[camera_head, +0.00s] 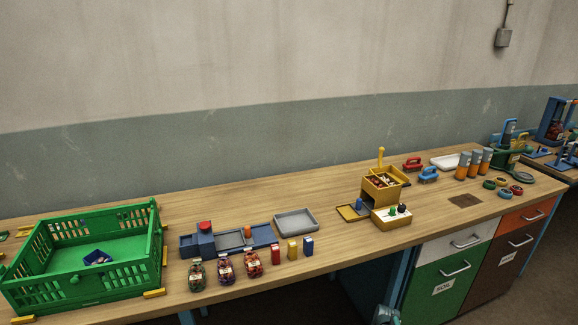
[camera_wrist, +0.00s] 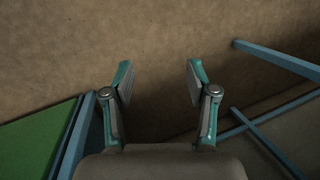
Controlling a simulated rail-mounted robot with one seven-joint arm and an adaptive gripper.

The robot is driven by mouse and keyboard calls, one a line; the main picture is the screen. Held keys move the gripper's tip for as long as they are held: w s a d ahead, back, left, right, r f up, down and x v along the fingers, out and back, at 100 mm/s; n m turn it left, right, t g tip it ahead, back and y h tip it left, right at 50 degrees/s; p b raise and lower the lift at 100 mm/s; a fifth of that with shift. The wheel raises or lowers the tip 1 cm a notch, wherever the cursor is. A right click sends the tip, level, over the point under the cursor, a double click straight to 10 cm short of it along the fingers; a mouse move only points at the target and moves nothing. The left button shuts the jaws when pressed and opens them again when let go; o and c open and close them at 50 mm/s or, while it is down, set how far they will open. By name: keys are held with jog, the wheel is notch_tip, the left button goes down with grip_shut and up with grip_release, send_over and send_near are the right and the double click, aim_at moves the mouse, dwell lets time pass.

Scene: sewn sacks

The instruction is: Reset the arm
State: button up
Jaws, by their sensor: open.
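My gripper (camera_wrist: 158,82) shows in the wrist view with its two teal-and-grey fingers apart and nothing between them. Bare brown floor lies beyond the fingertips. In the head view, a small teal-grey part of my arm shows at the bottom edge, in front of the bench and below its top. The fingers cannot be made out there. The gripper is clear of the things on the bench.
The wooden bench (camera_head: 335,242) carries a green crate (camera_head: 105,278), a blue fixture (camera_head: 205,242), jars (camera_head: 225,270), a grey tray (camera_head: 296,222) and a yellow box (camera_head: 391,219). Drawers (camera_head: 456,287) stand below at right. Blue bars (camera_wrist: 275,60) flank the gripper.

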jog(key=s+a+f+g+h, duration=0.1)
jog(key=s+a, duration=0.2)
jog(key=s, duration=0.8)
jog(key=s+a+f+m+g, duration=0.1)
jog(key=s+a+f+g, duration=0.1)
jog(key=s, duration=0.9)
jog(key=s+a+f+g+h, duration=0.1)
jog(key=s+a, duration=0.3)
jog(key=s, duration=0.7)
jog(key=shift+s+f+m+g+h, duration=0.3)
jog(key=shift+s, duration=0.1)
